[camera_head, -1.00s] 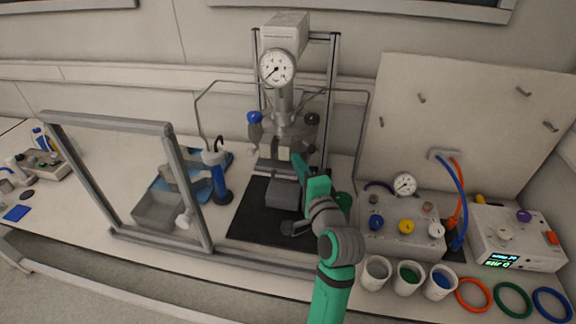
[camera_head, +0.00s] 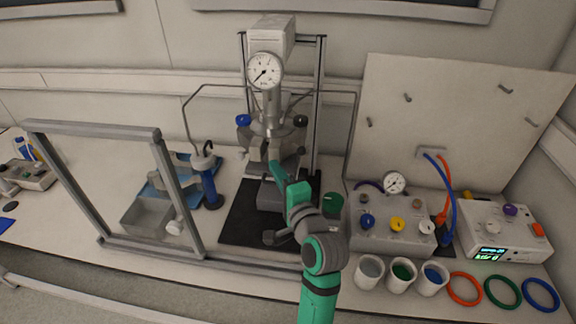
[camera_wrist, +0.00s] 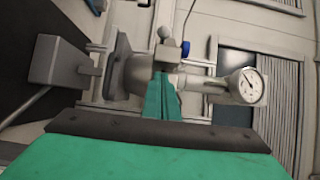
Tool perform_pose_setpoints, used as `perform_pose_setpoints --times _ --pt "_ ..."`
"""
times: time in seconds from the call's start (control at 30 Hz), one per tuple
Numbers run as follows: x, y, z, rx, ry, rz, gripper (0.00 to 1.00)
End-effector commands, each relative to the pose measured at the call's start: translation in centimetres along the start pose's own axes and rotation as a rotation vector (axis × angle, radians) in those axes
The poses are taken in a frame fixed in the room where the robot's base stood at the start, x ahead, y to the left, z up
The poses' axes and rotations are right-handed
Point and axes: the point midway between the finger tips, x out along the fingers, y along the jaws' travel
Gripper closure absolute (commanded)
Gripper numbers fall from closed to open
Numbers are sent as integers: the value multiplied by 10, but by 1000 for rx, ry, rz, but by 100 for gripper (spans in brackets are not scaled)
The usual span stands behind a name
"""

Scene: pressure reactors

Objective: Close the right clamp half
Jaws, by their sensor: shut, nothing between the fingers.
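The pressure reactor (camera_head: 271,108) stands upright in its frame, with a round dial gauge (camera_head: 265,71) on top. Grey metal clamp parts surround its head at the level of the blue knob and the dark knob; I cannot clearly tell the right clamp half from the rest. My gripper (camera_head: 273,166) is shut and empty, its tips close in front of the reactor head. In the wrist view my gripper (camera_wrist: 164,78) points at the grey reactor body (camera_wrist: 130,74), near a ball-ended knob (camera_wrist: 163,32). The fingers hide part of the clamp; contact cannot be told.
A grey block (camera_head: 270,196) sits on the black mat (camera_head: 240,223) below the reactor. An open grey frame (camera_head: 178,195) stands left. A control box (camera_head: 385,228), several cups and coloured rings are at right. A dark green object (camera_head: 333,202) is right of my arm.

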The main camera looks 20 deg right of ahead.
Motion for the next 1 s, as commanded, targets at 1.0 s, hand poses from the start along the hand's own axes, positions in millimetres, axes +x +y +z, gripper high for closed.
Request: perform_pose_setpoints --times 1.0 --pt "-104 32 -15 -49 80 23 100"
